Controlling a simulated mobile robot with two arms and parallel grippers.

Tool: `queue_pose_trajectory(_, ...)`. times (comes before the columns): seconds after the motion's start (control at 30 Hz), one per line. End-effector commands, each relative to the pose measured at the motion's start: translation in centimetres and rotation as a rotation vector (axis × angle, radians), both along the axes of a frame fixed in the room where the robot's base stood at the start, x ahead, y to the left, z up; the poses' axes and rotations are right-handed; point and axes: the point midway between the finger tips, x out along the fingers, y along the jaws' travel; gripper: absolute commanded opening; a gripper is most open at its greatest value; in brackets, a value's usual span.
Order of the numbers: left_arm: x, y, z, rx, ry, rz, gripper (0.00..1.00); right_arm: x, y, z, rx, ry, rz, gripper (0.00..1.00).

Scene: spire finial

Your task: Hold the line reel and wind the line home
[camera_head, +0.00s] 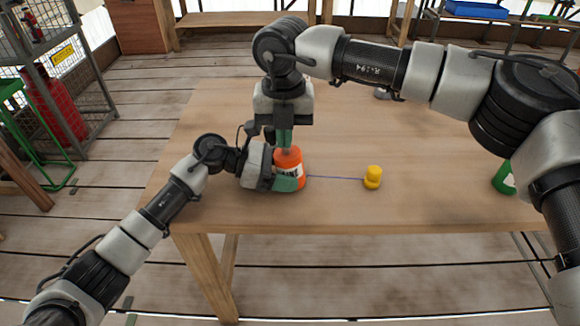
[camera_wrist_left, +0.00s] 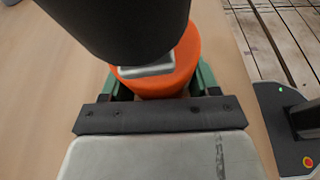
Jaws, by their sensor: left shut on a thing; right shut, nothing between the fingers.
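The orange line reel (camera_head: 289,167) with a white label stands on the wooden table. My left gripper (camera_head: 290,184) is shut around its lower body from the left. In the left wrist view the reel's orange top (camera_wrist_left: 185,70) shows between the green fingers, partly hidden by a dark cylindrical part above it. My right gripper (camera_head: 285,138) points down right above the reel's top, its fingers shut with nothing between them. I cannot tell whether its tips touch the reel. A thin blue line (camera_head: 335,178) runs from the reel to a yellow weight-like piece (camera_head: 373,177) on the table.
The wooden table (camera_head: 430,200) is mostly clear around the yellow piece. A small grey object (camera_head: 382,94) lies near the far edge. The table's front edge is close below the reel.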

Motion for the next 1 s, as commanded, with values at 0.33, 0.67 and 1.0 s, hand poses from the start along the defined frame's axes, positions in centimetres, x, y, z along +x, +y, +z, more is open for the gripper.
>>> queue_pose_trajectory(0.33,-0.01,0.02,-0.09,0.001,0.001,0.0,0.48,0.26,0.26,-0.01,0.0,0.0,-0.001,0.0)
queue_pose_trajectory(0.67,-0.03,-0.01,-0.09,0.002,0.0,-0.001,0.48,0.49,0.51,0.0,0.001,0.0,0.0,0.0)
queue_pose_trajectory(1.0,-0.07,-0.06,-0.09,0.002,0.0,-0.002,0.48,0.94,0.84,0.02,0.002,-0.001,0.0,0.0)
